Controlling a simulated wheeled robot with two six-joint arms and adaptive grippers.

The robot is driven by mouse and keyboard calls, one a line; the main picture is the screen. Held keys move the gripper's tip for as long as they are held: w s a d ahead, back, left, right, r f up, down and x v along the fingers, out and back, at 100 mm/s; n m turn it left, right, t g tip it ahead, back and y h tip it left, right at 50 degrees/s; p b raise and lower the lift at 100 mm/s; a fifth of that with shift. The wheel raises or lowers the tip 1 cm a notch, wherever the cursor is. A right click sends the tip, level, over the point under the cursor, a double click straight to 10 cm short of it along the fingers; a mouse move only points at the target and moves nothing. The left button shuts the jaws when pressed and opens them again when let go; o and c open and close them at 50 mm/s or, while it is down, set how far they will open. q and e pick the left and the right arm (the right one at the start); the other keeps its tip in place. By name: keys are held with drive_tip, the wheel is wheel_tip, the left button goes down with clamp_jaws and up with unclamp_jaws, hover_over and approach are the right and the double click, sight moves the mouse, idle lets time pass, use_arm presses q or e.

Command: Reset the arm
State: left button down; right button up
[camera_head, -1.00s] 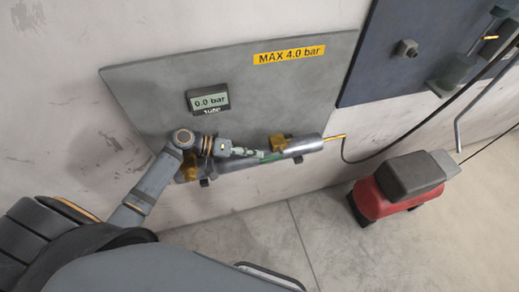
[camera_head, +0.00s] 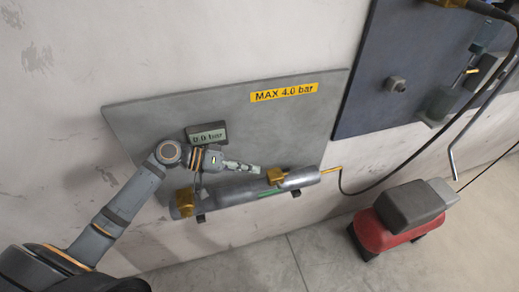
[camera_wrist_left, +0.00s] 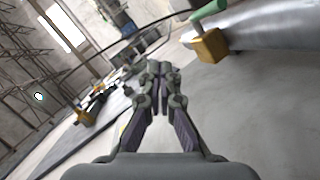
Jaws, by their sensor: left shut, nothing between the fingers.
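My left arm comes in from the lower left in the head view. My left gripper (camera_head: 256,169) is shut and empty, in front of the grey panel and just above the metal cylinder (camera_head: 232,194). In the left wrist view the fingers (camera_wrist_left: 157,72) meet at the tips with nothing between them. The cylinder has yellow brass fittings (camera_head: 275,176) and a green lever or mark along it. In the wrist view the cylinder (camera_wrist_left: 262,27), a brass block (camera_wrist_left: 208,45) and a green handle (camera_wrist_left: 207,10) are at the upper right. My right gripper is not in view.
A gauge (camera_head: 207,136) reading about 0.0 bar sits on the grey panel (camera_head: 290,125), beside a yellow "MAX 4.0 bar" label (camera_head: 284,92). A dark panel (camera_head: 365,95) hangs to the right. A red and grey compressor-like unit (camera_head: 402,217) stands on the floor, with a black hose above.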

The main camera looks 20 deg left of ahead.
use_arm(q)
drive_tip(key=s+d+f+m+g+y, duration=0.1)
drive_tip(key=s+d+f+m+y, duration=0.1)
drive_tip(key=s+f+y, duration=0.55)
drive_tip(key=s+a+f+n+y, duration=0.3)
drive_tip(key=s+a+f+y, duration=0.3)
drive_tip(key=s+a, duration=0.3)
drive_tip(key=s+a+f+g, duration=0.1)
drive_tip(key=a+f, duration=0.1)
drive_tip(key=f, duration=1.1)
drive_tip(key=s+a+f+g, duration=0.1)
drive_tip(key=a+f, duration=0.1)
drive_tip(key=f, duration=1.1)
drive_tip(key=s+f+g, duration=0.1)
drive_tip(key=s+f, duration=1.5)
drive_tip(key=s, duration=0.2)
drive_tip(key=shift+a+f, duration=0.15)
drive_tip(key=shift+a, duration=0.25)
